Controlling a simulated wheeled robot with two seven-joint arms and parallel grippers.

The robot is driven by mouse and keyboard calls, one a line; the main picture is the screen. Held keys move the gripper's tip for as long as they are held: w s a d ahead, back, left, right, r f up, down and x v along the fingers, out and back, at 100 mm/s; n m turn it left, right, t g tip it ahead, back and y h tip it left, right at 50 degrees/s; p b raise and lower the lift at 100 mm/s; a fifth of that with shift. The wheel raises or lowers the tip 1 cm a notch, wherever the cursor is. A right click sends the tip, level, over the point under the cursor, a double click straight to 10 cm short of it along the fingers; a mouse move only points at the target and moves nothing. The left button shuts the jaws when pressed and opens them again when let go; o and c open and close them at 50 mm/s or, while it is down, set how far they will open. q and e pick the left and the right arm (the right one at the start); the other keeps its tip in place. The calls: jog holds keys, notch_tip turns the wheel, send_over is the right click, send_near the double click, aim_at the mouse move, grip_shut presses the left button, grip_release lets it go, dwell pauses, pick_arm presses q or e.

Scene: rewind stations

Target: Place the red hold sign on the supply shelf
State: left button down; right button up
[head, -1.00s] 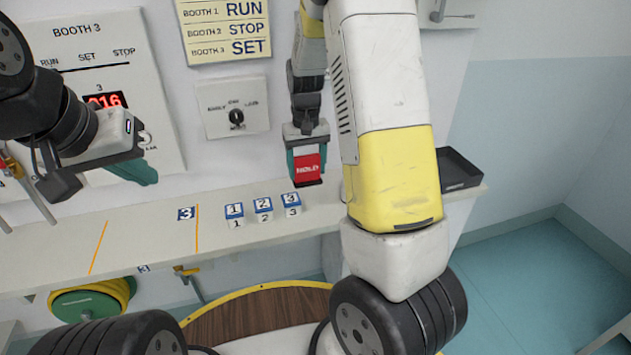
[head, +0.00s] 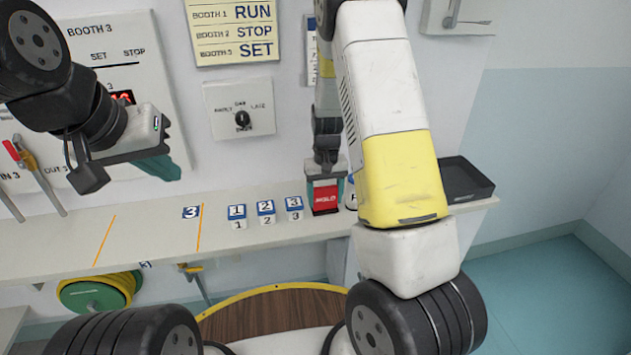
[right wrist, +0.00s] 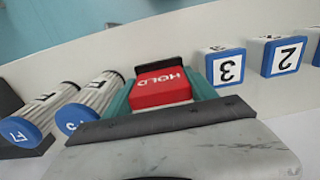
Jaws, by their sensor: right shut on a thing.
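The red hold sign (head: 326,196) is in my right gripper (head: 327,190), its jaws closed on the sign's sides. In the head view the sign is at the shelf (head: 150,235), right of the numbered blocks; whether it touches the shelf I cannot tell. In the right wrist view the red sign (right wrist: 162,88) shows between the teal fingers (right wrist: 160,92), its HOLD lettering upside down. My left gripper (head: 165,165) is at the left in front of the booth 3 panel, its fingers seen side-on, so its opening is unclear.
Blocks 1 (head: 237,212), 2 (head: 266,208) and 3 (head: 294,204) stand left of the sign. A black tray (head: 466,178) sits at the shelf's right end. A green reel (head: 98,292) is below the shelf.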

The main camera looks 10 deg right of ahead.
jog(key=shift+f, duration=0.1)
jog(key=o, duration=1.5)
jog(key=shift+c, duration=0.2)
notch_tip(320, 180, up, 12)
jog(key=shift+r, duration=0.1)
jog(key=s+a+r+t+y, duration=0.1)
jog(key=s+r+t+y, duration=0.15)
jog(key=s+r, duration=0.95)
jog(key=s+r+t, duration=0.3)
jog(key=s+r, duration=0.2)
jog(key=s, duration=0.6)
jog(key=shift+s+a+r+t, duration=0.15)
jog(key=shift+a+r+t, duration=0.2)
jog(key=shift+a+r, duration=0.1)
